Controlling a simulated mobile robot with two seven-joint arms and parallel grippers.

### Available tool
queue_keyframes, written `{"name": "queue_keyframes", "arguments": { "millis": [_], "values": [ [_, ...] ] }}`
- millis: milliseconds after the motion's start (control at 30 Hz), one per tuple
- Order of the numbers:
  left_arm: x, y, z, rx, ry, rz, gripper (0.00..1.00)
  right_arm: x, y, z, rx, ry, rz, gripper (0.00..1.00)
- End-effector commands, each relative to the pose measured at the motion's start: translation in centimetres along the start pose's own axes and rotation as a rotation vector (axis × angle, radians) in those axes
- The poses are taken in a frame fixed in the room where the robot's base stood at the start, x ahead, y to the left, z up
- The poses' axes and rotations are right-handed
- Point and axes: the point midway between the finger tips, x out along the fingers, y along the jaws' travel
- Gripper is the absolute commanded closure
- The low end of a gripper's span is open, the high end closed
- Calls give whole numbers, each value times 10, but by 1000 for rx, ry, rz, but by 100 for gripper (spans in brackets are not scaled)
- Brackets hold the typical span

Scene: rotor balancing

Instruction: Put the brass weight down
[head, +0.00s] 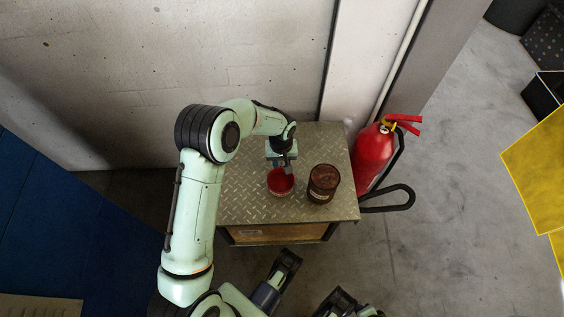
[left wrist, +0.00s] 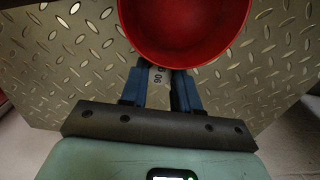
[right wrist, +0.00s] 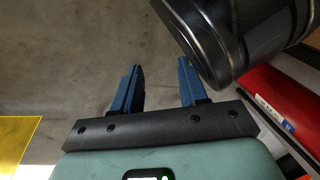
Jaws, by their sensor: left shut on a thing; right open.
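My right gripper (right wrist: 157,85) is open and empty, over bare floor.
The cabinet's tread-plate top (head: 245,200) has free room left of the bowl. A dark brown jar (head: 323,183) stands close to the bowl's right. A red fire extinguisher (head: 371,158) stands beyond the cabinet's right edge. A concrete wall (head: 180,70) is behind.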

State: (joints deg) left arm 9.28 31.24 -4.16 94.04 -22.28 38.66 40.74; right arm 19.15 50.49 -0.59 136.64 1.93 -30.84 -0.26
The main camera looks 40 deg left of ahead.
Motion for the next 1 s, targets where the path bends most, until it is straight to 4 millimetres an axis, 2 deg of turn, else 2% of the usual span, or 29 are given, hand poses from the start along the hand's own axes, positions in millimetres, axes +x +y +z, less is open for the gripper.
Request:
{"name": "queue_keyframes", "arguments": {
  "millis": [367, 400, 467, 500, 833, 1000],
  "values": [
    [3, 0, -1, 0, 2, 1, 99, 2, 2, 2, 3, -9, 4, 57],
    [4, 0, 0, 0, 2, 1, 66, 2, 3, 3, 3, -12, 6, 57],
    [3, 0, 0, 0, 2, 1, 47, 2, 3, 3, 3, -11, 5, 57],
    [3, 0, 0, 0, 2, 1, 44, 2, 3, 3, 3, -11, 5, 57],
    [0, 0, 0, 0, 3, 1, 44, -1, 1, 1, 1, -3, 2, 57],
    [-26, 1, -1, 0, 6, 3, 44, -10, -9, -10, -9, 33, -15, 57]
  ]
}}
